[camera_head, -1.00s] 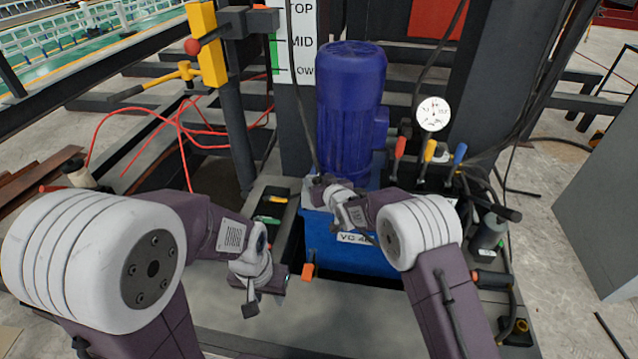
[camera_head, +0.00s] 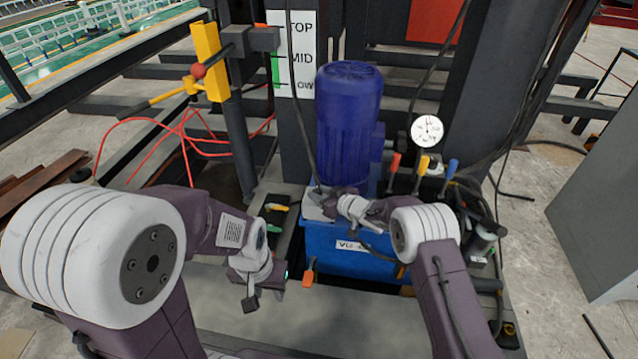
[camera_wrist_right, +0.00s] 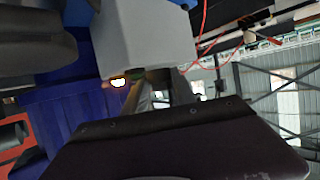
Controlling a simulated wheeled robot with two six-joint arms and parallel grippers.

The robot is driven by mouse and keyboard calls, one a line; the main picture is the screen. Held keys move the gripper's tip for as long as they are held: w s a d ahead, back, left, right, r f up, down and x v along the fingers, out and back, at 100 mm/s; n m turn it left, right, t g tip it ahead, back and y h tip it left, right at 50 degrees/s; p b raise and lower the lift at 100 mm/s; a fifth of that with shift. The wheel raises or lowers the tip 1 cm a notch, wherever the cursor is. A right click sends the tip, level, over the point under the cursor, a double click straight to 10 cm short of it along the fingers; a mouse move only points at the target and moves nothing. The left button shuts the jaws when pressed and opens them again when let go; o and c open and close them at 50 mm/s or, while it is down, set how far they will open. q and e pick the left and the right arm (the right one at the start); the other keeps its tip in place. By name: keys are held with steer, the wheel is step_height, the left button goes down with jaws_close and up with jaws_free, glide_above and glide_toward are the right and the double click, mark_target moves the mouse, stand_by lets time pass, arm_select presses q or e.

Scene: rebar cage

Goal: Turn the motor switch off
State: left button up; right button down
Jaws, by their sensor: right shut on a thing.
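The blue motor (camera_head: 348,125) stands upright on a blue tank (camera_head: 345,250). At its lower left is a small light-grey switch box (camera_head: 313,209), partly hidden behind my right gripper (camera_head: 326,201). In the right wrist view the grey switch box (camera_wrist_right: 145,38) is close up, with a small glowing light (camera_wrist_right: 118,82) at its edge. My right gripper (camera_wrist_right: 155,95) is shut on the small switch part at that edge; the contact is dark and mostly hidden. My left gripper (camera_head: 266,290) hangs low at the left of the tank, apart from the switch; its jaw gap is unclear.
Red, yellow and blue levers (camera_head: 424,168) and a round gauge (camera_head: 427,130) stand right of the motor. A yellow bracket with a red knob (camera_head: 205,65) is at the upper left. A black cable hangs before the motor. An orange handle (camera_head: 309,272) sits near my left gripper.

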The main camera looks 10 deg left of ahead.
steer(key=shift+w+d+r+n+g+y+p, duration=0.1)
steer(key=shift+d+r+n+g+y+p, duration=0.05)
steer(key=shift+r+n+g+y+p, duration=0.2)
steer(key=shift+f+n+g, duration=0.25)
steer(key=shift+n, duration=0.2)
steer(key=shift+w+f+n+g+y, duration=0.1)
steer(key=shift+f+n+g+y, duration=0.05)
steer(key=shift+n+g+y, duration=0.2)
steer(key=shift+f+n+g+y+b, duration=0.1)
steer(key=shift+n+g+y+b, duration=0.3)
steer(key=shift+n+g+b, duration=0.35)
arm_select(q)
steer(key=shift+b, duration=0.3)
arm_select(e)
steer(key=shift+r, duration=0.2)
steer(key=c, duration=1)
jaws_free()
steer(key=shift+c, duration=0.2)
